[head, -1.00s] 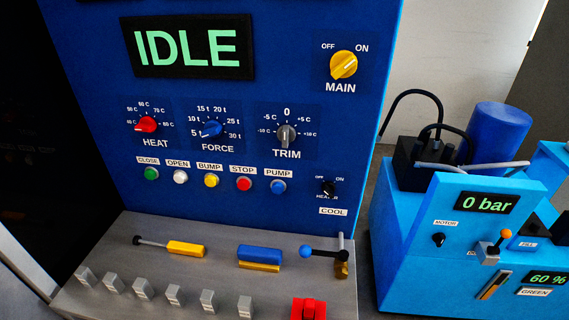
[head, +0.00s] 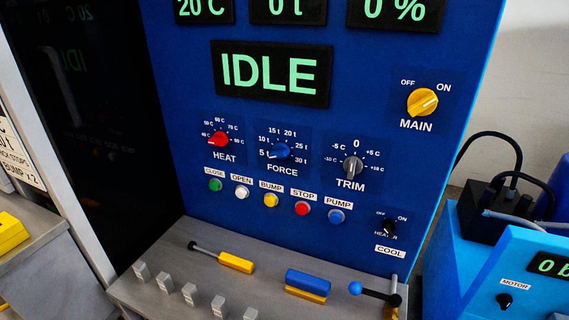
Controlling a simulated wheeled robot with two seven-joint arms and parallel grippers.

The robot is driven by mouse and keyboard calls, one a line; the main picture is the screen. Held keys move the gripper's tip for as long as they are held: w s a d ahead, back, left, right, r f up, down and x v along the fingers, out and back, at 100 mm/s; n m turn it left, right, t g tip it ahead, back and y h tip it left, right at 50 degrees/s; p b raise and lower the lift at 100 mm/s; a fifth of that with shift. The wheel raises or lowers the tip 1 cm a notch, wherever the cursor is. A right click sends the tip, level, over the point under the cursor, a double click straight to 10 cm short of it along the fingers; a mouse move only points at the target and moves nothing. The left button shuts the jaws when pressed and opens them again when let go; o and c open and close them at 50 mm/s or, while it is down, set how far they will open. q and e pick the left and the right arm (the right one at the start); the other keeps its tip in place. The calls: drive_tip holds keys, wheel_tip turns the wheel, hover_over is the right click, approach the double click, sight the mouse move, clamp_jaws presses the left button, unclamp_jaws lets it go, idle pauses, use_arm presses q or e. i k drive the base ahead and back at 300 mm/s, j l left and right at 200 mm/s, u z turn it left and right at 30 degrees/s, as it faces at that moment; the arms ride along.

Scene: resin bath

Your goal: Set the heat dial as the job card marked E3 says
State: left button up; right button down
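The red heat dial (head: 219,139) is on the blue control panel, above the word HEAT. Small degree marks ring it, and its pale pointer seems to face the left, low end; the exact mark is too small to tell. Part of a white card (head: 18,155) shows at the left edge, with cut-off lines, the lowest reading "BUMP x2". No E3 mark or heat value is readable on it. Neither of my grippers is in view.
The display (head: 271,74) reads IDLE, below readouts of 20 C, 0 t and 0 %. The blue force dial (head: 278,151), grey trim dial (head: 352,168) and yellow main switch (head: 422,102) are nearby. A grey ledge with levers (head: 237,262) juts out below.

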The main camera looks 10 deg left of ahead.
sight(219, 138)
drive_tip(key=j+u, duration=0.3)
drive_tip(key=j, duration=0.25)
drive_tip(key=j+u, duration=0.35)
drive_tip(key=j, duration=0.25)
drive_tip(key=i+j+u, duration=0.1)
drive_tip(key=j+u, duration=0.2)
drive_tip(key=j, duration=0.2)
